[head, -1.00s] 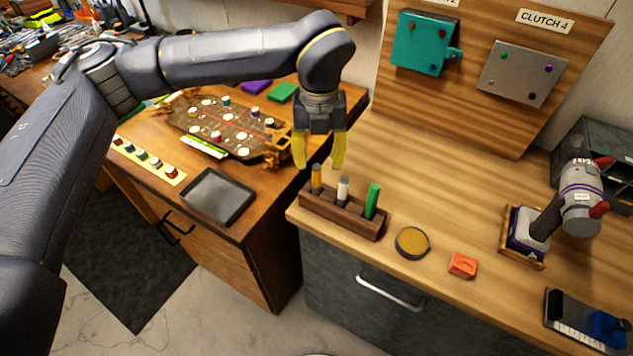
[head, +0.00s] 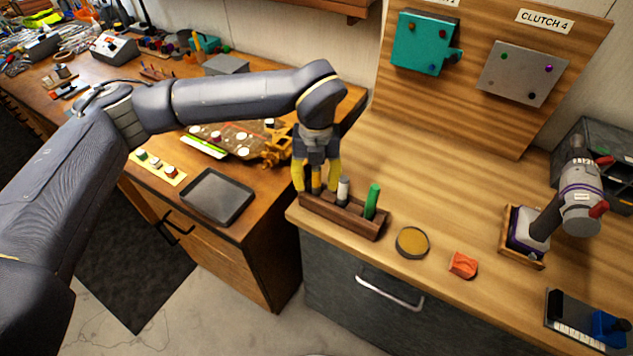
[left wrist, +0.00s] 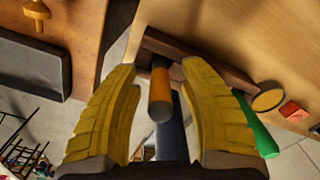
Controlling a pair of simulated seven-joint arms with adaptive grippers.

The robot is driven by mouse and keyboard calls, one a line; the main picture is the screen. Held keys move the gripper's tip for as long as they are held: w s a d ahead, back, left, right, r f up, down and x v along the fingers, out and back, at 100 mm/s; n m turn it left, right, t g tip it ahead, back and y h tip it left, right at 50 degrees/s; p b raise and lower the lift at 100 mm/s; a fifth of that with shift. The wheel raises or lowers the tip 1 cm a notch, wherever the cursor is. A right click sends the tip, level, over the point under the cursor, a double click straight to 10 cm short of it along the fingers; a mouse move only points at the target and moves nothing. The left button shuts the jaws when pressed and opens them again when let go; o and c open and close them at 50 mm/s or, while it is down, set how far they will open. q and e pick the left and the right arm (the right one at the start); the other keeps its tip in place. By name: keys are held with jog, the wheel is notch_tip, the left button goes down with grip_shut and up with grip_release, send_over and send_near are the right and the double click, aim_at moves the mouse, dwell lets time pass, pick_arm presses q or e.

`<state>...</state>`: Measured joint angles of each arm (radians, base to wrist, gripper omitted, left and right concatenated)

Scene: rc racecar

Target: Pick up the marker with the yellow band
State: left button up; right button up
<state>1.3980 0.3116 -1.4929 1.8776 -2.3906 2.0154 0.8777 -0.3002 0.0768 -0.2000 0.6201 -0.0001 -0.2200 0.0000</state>
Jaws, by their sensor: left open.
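The marker with the yellow-orange band (head: 316,180) stands in the left end of a dark wooden holder (head: 340,216). In the left wrist view the marker (left wrist: 160,88) shows an orange body and a grey end. My left gripper (head: 316,186) points down around this marker, one yellow finger on each side. In the left wrist view the open fingers (left wrist: 160,112) have a gap on both sides of the marker. A white-grey marker (head: 343,190) and a green marker (head: 371,201) stand in the same holder. My right gripper is not in view.
A round tin (head: 412,242) and an orange block (head: 463,264) lie right of the holder. A grey tray (head: 217,197) lies on the left table. The wooden worktop behind the holder is clear.

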pick_arm(q)
jog(key=shift+o, duration=0.4)
grip_shut()
